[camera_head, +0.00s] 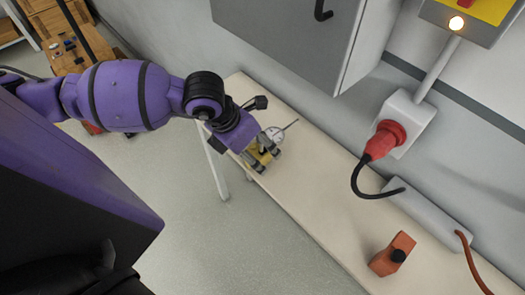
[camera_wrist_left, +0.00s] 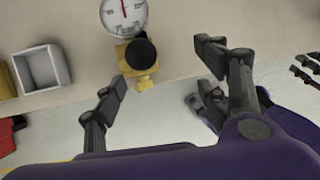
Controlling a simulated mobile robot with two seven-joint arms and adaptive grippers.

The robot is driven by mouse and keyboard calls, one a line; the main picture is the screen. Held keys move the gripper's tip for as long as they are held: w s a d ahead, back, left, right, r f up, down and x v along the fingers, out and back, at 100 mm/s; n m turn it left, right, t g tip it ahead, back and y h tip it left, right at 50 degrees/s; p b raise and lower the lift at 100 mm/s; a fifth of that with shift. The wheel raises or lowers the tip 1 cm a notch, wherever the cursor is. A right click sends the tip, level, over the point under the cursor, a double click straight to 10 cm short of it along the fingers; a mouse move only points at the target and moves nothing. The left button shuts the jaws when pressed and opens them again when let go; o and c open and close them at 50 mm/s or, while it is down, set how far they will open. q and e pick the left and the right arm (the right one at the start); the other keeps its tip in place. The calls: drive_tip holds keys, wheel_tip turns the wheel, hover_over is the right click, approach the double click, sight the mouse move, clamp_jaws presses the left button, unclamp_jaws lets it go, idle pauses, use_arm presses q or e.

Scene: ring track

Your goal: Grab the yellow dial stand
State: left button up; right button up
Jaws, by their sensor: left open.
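The yellow dial stand (camera_head: 257,158) is on the narrow bench near its far left end, with a round white dial on it. In the left wrist view the yellow stand (camera_wrist_left: 146,74) has a black knob and the dial (camera_wrist_left: 124,14) beyond it. My left gripper (camera_head: 263,155) is at the stand, partly hiding it in the head view. Its fingers (camera_wrist_left: 162,68) are spread, and the stand shows between them, nearer the left-hand finger in the left wrist view. I cannot tell whether a finger touches it. My right gripper is not in view.
The bench (camera_head: 310,190) runs along the wall under a grey cabinet (camera_head: 285,30). A red plug (camera_head: 384,139), a long grey box (camera_head: 430,215) and an orange block (camera_head: 392,254) are further right. A small open grey box (camera_wrist_left: 40,68) stands left in the left wrist view.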

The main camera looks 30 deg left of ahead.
sight(273, 136)
use_arm(q)
drive_tip(key=shift+w+a+r+y, duration=0.25)
drive_tip(key=shift+a, duration=0.3)
drive_tip(key=shift+w+a+r+y, duration=0.2)
drive_tip(key=shift+a+y, duration=0.05)
drive_tip(key=shift+a, duration=0.25)
drive_tip(key=shift+w+a+f+t, duration=0.15)
drive_tip(key=shift+a+t, duration=0.1)
drive_tip(key=shift+t, duration=0.05)
drive_tip(key=x, duration=0.7)
drive_tip(key=shift+w+d, duration=0.2)
drive_tip(key=shift+c, duration=0.5)
clamp_jaws()
